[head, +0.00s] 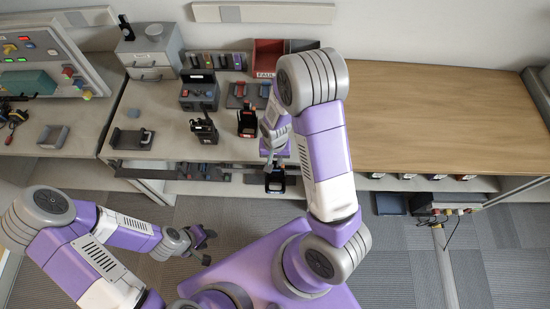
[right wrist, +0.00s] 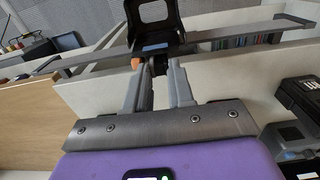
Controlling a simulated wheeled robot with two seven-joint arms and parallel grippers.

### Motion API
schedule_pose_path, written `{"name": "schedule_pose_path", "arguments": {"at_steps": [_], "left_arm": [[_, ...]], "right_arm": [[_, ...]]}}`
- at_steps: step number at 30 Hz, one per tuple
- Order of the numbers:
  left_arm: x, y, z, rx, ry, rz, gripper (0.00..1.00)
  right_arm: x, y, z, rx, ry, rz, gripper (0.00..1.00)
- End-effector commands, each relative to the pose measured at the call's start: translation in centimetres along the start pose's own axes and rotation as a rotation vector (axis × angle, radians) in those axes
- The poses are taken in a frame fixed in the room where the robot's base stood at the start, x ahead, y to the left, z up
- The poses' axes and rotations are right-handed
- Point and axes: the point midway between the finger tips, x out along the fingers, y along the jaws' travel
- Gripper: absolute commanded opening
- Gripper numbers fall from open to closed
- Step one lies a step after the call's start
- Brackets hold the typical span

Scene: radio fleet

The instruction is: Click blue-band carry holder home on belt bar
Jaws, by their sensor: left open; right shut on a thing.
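My right gripper (head: 275,153) is shut on a black carry holder (head: 275,183) at the front edge of the bench. In the right wrist view the holder (right wrist: 154,22) stands beyond the fingertips (right wrist: 159,68), with a small orange part at its base. In the head view the bar (head: 150,174) runs along the bench front. My left gripper (head: 203,237) is open and empty, low over the floor.
Another black holder (head: 247,124) and a black radio (head: 204,130) stand on the bench behind. A charger box (head: 200,91), a red bin (head: 267,55) and a drawer unit (head: 150,52) are further back. The wooden bench top (head: 440,110) at the right is clear.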

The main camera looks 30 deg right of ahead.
Motion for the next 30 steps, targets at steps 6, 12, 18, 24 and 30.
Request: {"name": "schedule_pose_path", "arguments": {"at_steps": [6, 12, 18, 24, 30], "left_arm": [[0.0, 0.0, 0.0, 0.0, 0.0, 0.0, 0.43], [0.0, 0.0, 0.0, 0.0, 0.0, 0.0, 0.43], [-0.1, 0.1, 0.0, 0.0, 0.0, 0.0, 0.43], [-0.7, 0.2, 0.0, 0.0, 0.0, 0.0, 0.43], [-1.1, 0.4, 0.0, 0.0, 0.0, 0.0, 0.43]], "right_arm": [[0.0, 0.0, 0.0, 0.0, 0.0, 0.0, 0.46], [0.0, 0.0, 0.0, 0.0, -0.001, 0.0, 0.53], [-0.6, 0.0, 0.0, 0.0, 0.001, 0.0, 0.53], [-3.8, -0.1, -0.1, -0.001, 0.004, -0.003, 0.53], [-6.7, -0.1, -0.1, -0.001, 0.003, -0.002, 0.53]]}}
